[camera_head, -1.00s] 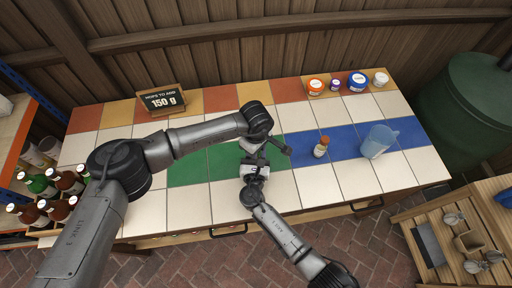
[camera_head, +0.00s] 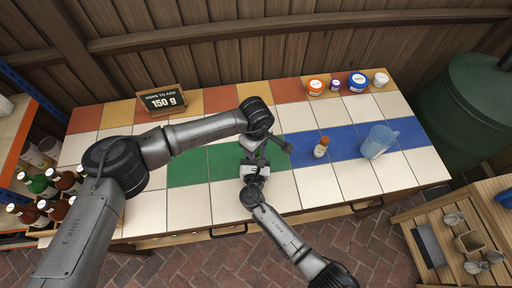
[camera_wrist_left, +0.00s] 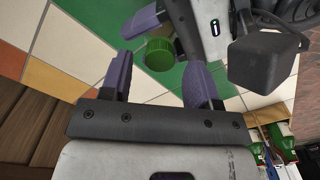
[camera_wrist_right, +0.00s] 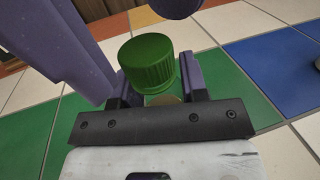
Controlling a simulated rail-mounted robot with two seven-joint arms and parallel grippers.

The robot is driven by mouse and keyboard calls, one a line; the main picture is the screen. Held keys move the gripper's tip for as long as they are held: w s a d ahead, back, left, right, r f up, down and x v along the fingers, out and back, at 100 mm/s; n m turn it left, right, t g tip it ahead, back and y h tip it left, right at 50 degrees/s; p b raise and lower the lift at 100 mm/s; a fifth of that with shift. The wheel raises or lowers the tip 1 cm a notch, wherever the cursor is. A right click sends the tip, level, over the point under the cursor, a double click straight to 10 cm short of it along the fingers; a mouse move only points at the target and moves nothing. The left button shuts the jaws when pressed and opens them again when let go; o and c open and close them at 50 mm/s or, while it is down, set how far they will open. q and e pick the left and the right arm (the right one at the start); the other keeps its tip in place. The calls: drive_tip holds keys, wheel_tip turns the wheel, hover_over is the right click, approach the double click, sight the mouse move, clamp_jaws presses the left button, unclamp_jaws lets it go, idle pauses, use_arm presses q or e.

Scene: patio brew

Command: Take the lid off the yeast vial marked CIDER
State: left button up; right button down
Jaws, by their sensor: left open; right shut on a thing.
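A vial with a ribbed green lid (camera_wrist_right: 148,62) stands between my right gripper's fingers (camera_wrist_right: 160,90), which are shut on its body below the lid. Most of the body is hidden and its label cannot be read. The green lid (camera_wrist_left: 158,54) also shows in the left wrist view. My left gripper (camera_wrist_left: 157,78) is open, with one finger on either side of the lid and visible gaps. In the head view my left gripper (camera_head: 254,146) and right gripper (camera_head: 254,168) meet over the green tiles and hide the vial.
An orange-capped bottle (camera_head: 321,148) and a blue jug (camera_head: 377,141) stand on the blue tiles to the right. Several lidded jars (camera_head: 357,82) line the back right. A sign (camera_head: 163,99) reads "150 g". Several bottles (camera_head: 66,182) stand at the left.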

use_arm(q)
wheel_tip(320, 180, up, 3)
drive_tip(key=shift+f, duration=0.1)
drive_tip(key=shift+c, duration=0.4)
wheel_tip(320, 180, up, 3)
drive_tip(key=shift+f+m, duration=0.15)
drive_tip(key=shift+m, duration=1.05)
drive_tip(key=shift+r+m, duration=0.2)
drive_tip(key=shift+m, duration=0.2)
drive_tip(key=shift+f, duration=3.8)
drive_tip(key=shift+c, duration=0.2)
drive_tip(key=c, duration=0.9)
drive_tip(key=shift+n, duration=1.6)
